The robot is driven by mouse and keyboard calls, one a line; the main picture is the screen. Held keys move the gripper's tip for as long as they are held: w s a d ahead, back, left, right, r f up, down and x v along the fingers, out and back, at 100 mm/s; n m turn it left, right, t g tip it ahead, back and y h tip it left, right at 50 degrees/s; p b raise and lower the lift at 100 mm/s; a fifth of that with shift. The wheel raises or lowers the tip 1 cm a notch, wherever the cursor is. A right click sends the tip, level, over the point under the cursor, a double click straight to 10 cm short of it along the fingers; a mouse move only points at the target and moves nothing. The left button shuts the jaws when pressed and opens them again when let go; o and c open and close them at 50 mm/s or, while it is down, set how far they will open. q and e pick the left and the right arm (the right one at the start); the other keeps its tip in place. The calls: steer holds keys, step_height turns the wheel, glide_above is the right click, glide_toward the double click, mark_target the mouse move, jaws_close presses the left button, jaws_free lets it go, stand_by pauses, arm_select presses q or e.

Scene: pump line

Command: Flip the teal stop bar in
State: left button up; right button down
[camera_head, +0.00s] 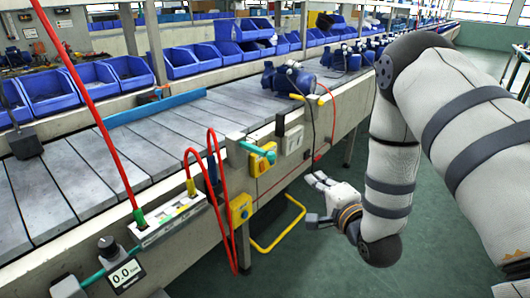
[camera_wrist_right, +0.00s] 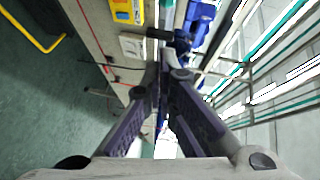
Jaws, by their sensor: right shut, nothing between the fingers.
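A short teal bar (camera_head: 255,149) sticks out at the yellow and grey box on the near side rail of the conveyor, in the middle of the head view. I take it for the stop bar. My right gripper (camera_head: 321,190) is to its right and lower, out over the floor beside the conveyor, clear of the bar. Its fingers also show in the right wrist view (camera_wrist_right: 160,88); they are shut with nothing between them. My left gripper is not in view.
A grey-white switch box (camera_head: 294,140) and a black part (camera_head: 280,124) are on the rail near the teal bar. Blue pumps (camera_head: 290,78) stand on the conveyor (camera_head: 180,135). Red hoses (camera_head: 219,190) loop at the front. A yellow tube frame (camera_head: 280,240) stands below.

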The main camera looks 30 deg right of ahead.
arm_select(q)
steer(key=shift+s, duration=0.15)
arm_select(e)
steer(key=shift+s+r, duration=0.1)
steer(key=shift+r, duration=0.2)
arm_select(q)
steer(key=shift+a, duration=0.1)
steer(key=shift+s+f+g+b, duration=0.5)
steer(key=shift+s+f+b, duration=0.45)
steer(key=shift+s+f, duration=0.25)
arm_select(e)
steer(key=a+x, duration=0.2)
steer(key=x, duration=1.1)
steer(key=shift+w+a, duration=0.3)
steer(key=shift+a, duration=0.15)
